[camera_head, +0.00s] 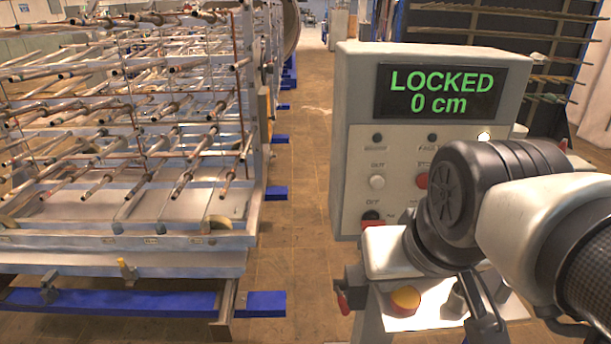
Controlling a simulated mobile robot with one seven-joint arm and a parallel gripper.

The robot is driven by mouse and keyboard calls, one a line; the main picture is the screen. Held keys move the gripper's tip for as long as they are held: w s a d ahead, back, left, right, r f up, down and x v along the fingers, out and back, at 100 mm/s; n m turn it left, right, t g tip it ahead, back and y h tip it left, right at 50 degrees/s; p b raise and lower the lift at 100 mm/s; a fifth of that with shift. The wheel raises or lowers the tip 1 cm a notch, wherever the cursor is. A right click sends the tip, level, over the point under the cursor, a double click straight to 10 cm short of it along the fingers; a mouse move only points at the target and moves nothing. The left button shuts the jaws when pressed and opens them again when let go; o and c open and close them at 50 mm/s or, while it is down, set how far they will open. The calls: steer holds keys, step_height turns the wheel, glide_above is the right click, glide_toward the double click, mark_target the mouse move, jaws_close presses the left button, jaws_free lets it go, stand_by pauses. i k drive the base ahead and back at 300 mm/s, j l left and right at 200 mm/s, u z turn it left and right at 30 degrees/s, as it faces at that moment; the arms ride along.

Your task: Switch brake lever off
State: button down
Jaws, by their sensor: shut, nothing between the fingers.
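A small lever with a red handle (342,302) sticks out at the lower left side of the grey control console (346,160). It is the only lever-like part I can make out, and I cannot tell for sure that it is the brake lever. The console's display (440,92) reads "LOCKED 0 cm" in green. My arm reaches in from the right, and its dark joint covers part of the console's front. My gripper (480,315) shows only as slim dark parts below that joint. It is shut and empty, apart from the red handle.
The console has a white button (377,182), a red button (421,181) and a yellow-and-red knob (405,299) on its lower shelf. A metal rack (130,262) with several rods stands at left on blue rails (110,302). The tiled floor (300,200) between is clear.

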mark_target(339, 284)
steer(key=i+l+u, duration=0.45)
steer(key=l, duration=0.25)
steer(key=l+z, duration=0.5)
steer(key=k+l+u, duration=0.15)
steer(key=k+l, duration=0.4)
steer(key=l, duration=0.1)
